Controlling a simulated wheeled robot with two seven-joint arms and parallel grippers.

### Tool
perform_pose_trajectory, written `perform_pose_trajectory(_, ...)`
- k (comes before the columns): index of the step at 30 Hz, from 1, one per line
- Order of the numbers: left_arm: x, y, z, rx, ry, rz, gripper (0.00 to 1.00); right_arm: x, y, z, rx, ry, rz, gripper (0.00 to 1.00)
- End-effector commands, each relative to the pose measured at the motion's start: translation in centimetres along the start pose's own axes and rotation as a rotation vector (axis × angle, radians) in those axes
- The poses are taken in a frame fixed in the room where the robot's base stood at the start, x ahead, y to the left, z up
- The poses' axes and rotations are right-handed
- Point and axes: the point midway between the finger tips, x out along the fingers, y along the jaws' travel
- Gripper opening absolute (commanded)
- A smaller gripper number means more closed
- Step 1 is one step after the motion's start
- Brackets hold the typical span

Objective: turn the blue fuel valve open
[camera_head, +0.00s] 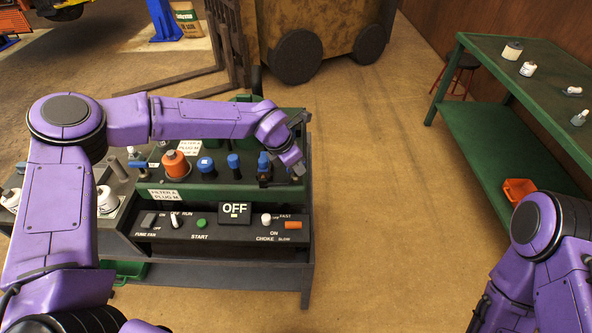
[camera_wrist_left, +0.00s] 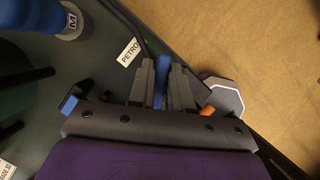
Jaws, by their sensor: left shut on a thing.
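The blue fuel valve (camera_head: 264,160) is at the right end of the green top of the machine in the head view. My left gripper (camera_head: 288,163) reaches it from above, and the hand hides part of it. In the left wrist view the blue handle (camera_wrist_left: 160,78) stands between the two dark fingers of the left gripper (camera_wrist_left: 160,85), which is shut on it. A label reading "PETRO" (camera_wrist_left: 130,52) lies beside it. My right arm shows at the lower right of the head view, but its gripper does not.
Blue caps (camera_head: 205,166) and an orange knob (camera_head: 175,164) stand left of the valve. A green bench (camera_head: 500,140) stands at the right, with clear floor between.

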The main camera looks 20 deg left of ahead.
Motion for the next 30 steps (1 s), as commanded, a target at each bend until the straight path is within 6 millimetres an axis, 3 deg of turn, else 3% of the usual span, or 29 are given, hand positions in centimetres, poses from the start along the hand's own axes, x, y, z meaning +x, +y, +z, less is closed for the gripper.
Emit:
perform_pose_trajectory(15,0.4,0.0,-0.1,-0.451,-0.002,0.189,0.00,4.8,-0.4,2.0,0.000,0.000,0.000,0.00)
perform_pose_trajectory(30,0.2,0.0,0.0,-0.822,0.000,0.342,0.00,7.5,-0.7,3.1,0.000,0.000,0.000,0.00)
